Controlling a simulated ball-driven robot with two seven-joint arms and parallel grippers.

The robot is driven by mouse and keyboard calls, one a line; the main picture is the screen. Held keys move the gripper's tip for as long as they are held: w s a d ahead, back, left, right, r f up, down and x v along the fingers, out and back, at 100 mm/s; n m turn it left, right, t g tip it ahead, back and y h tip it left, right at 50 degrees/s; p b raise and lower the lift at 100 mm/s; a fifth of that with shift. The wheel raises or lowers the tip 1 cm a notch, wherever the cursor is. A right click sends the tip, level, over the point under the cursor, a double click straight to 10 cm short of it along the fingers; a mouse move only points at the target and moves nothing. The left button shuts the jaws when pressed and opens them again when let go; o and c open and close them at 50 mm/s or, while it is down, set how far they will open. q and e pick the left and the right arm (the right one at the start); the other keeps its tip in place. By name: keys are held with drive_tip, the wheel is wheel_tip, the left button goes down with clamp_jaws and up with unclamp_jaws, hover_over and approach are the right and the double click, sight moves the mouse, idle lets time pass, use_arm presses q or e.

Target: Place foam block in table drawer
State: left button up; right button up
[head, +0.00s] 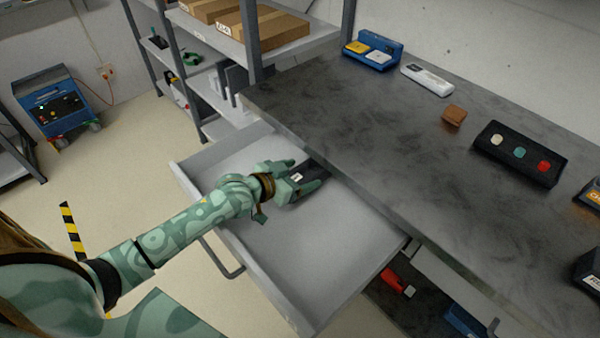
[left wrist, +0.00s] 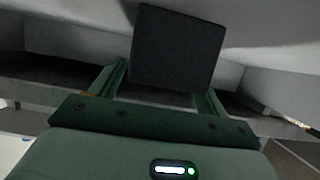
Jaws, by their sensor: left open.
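The open table drawer (head: 335,262) is a pale grey tray pulled out from under the dark table (head: 385,115). A dark, flat-faced block (head: 316,168), which looks like the foam block, is inside the drawer area near the table edge. In the left wrist view the dark block (left wrist: 175,48) shows just beyond and between the fingers. My left gripper (head: 304,176) is over the drawer, open, with its fingers on either side of the block. Whether the block touches the drawer floor is hard to tell. My right gripper is not in view.
On the table are a brown block (head: 453,117), a black panel with coloured buttons (head: 517,153), a white device (head: 426,80) and a blue tray (head: 372,55). A shelf with cardboard boxes (head: 268,32) stands behind the drawer. The drawer's front half is empty.

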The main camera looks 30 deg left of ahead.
use_arm(q)
drive_tip(key=p+v, duration=0.2)
drive_tip(key=v, duration=0.5)
drive_tip(key=shift+w, duration=0.1)
